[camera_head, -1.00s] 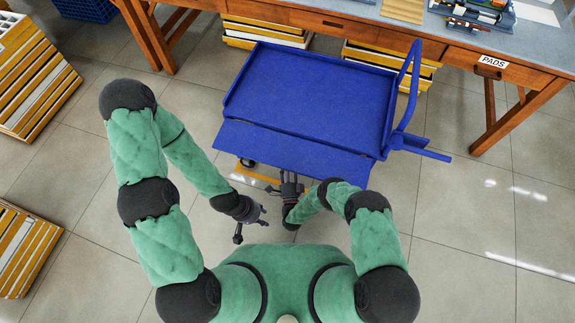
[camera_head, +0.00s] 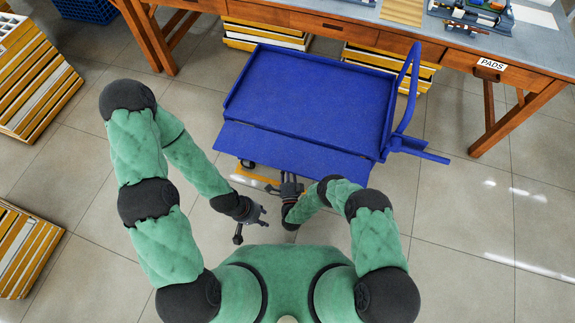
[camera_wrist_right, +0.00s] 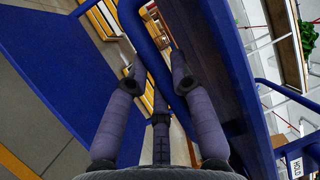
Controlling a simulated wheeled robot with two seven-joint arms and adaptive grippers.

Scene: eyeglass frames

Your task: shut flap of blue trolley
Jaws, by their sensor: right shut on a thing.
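The blue trolley (camera_head: 315,90) stands ahead of me with its flat bed facing up. Its flap (camera_head: 290,152) is the blue panel along the near side, folded outward from the bed. My right gripper (camera_head: 290,180) is at the flap's near edge, partly under it. My left gripper (camera_head: 252,222) is open and empty, low in front of my body, apart from the trolley.
A wooden workbench (camera_head: 340,22) with a "PADS" label stands behind the trolley. The trolley's push handle (camera_head: 409,95) rises at its right. Stacks of slatted boxes (camera_head: 40,75) stand at the left, and a blue crate (camera_head: 85,9) lies far left. The floor at right is clear.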

